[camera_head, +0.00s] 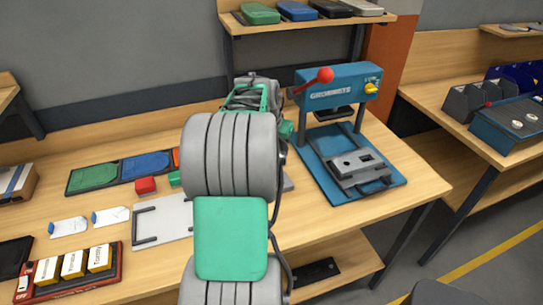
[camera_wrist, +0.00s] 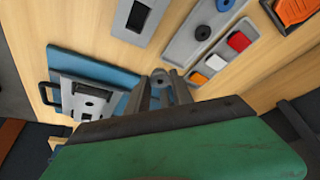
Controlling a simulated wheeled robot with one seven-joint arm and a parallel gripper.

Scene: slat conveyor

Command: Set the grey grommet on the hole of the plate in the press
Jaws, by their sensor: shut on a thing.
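My gripper (camera_wrist: 166,84) is shut on a small grey grommet (camera_wrist: 160,80), whose round end shows between the fingertips in the wrist view. In the head view my arm hides the fingertips and the grommet. The blue press (camera_head: 338,88), with a red lever knob and yellow dial, stands on the right of the bench. A light grey plate (camera_head: 355,162) lies in the dark holder on its base and shows dark openings. The plate also shows in the wrist view (camera_wrist: 84,90), left of my gripper and apart from it.
In the wrist view a grey tray (camera_wrist: 182,53) holds a black ring and a blue ring. Beside it are red, white and orange pieces (camera_wrist: 216,62). In the head view, green and blue mats (camera_head: 146,165), white cards and a red tray (camera_head: 110,275) lie on the left.

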